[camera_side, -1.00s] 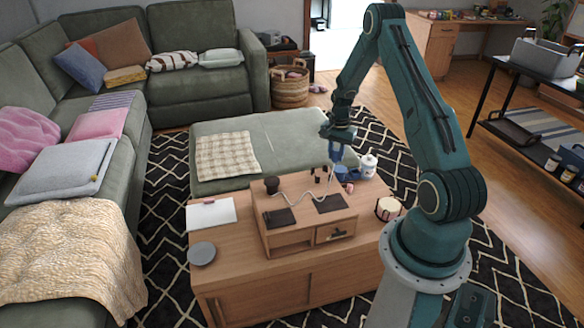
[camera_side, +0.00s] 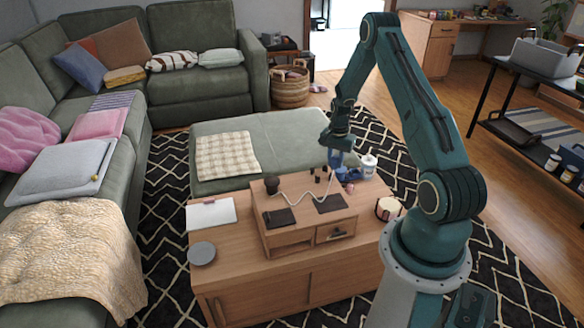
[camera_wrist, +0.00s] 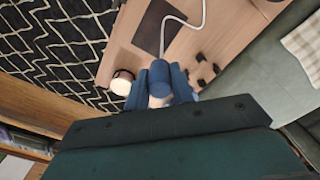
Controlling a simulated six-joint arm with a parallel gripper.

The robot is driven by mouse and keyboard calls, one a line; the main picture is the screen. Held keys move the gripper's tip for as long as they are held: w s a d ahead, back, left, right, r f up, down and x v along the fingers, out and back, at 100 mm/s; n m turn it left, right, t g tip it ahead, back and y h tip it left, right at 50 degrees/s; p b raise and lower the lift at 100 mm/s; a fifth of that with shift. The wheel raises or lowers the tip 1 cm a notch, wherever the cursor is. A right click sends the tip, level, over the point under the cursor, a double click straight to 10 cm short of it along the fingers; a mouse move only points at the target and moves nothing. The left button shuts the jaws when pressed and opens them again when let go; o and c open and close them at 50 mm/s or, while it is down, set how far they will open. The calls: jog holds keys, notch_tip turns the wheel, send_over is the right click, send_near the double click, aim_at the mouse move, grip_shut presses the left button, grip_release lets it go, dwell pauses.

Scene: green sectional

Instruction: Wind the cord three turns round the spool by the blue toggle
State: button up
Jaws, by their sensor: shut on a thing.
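My gripper (camera_wrist: 159,88) is shut on the blue toggle (camera_wrist: 158,74), which sits between its two blue fingers. In the side view my gripper (camera_side: 336,160) is above the right back part of the wooden stand. The white cord (camera_wrist: 163,36) leaves the toggle and runs off the top of the wrist view. In the side view the cord (camera_side: 308,198) lies in a slack, wavy line leftward toward the dark spool (camera_side: 271,185). The spool stands at the stand's left back; it is too small to tell whether any cord is round it.
Small black pieces (camera_wrist: 208,67) stand near the gripper.

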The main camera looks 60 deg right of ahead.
aim_at(335, 168)
jog(key=shift+f, duration=0.6)
jog(key=shift+f, duration=0.35)
jog(key=shift+f, duration=0.35)
jog(key=shift+f, duration=0.35)
jog(key=shift+f, duration=0.35)
jog(key=shift+f, duration=0.35)
jog(key=shift+f, duration=0.35)
jog(key=shift+f, duration=0.35)
jog(key=shift+f, duration=0.7)
